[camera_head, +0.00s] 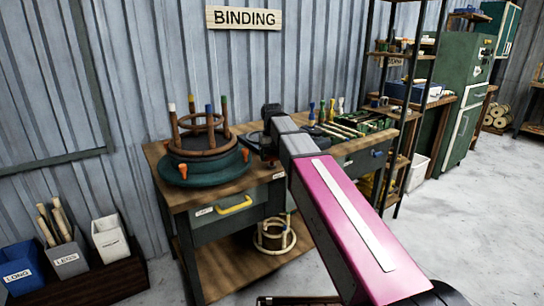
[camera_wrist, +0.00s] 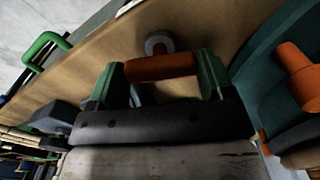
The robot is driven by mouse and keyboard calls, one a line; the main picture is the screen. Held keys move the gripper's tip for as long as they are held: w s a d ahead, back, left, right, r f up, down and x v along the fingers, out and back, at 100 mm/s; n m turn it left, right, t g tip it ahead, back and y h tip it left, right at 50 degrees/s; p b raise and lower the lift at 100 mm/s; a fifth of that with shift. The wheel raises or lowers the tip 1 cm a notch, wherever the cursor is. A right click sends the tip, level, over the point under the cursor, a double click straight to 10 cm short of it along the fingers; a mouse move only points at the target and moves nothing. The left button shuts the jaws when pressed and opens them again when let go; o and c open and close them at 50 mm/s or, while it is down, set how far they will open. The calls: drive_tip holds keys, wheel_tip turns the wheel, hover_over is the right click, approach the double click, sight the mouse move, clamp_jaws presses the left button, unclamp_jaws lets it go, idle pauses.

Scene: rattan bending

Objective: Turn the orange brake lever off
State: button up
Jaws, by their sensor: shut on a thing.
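My gripper shows in the wrist view (camera_wrist: 164,78), its two green fingers on either side of a short orange-brown bar. It is shut on this bar, which I take to be the orange brake lever (camera_wrist: 160,67). The bar lies across the picture above the wooden bench top. In the head view the end of my arm is over the bench beside the round green turntable (camera_head: 205,172), and the fingers and lever are largely hidden there.
Upright pegs and a rattan ring (camera_head: 200,125) stand on the turntable, with orange knobs at its rim (camera_head: 183,170). Tools and a green tray (camera_head: 360,124) lie on the right of the bench (camera_head: 165,185). Labelled bins (camera_head: 110,237) stand on the left. The floor at right is clear.

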sight(272, 156)
drive_tip(key=shift+n, duration=1.9)
drive_tip(key=o, duration=0.9)
drive_tip(key=shift+r, duration=0.1)
wheel_tip(272, 156, up, 11)
drive_tip(key=shift+f, duration=0.15)
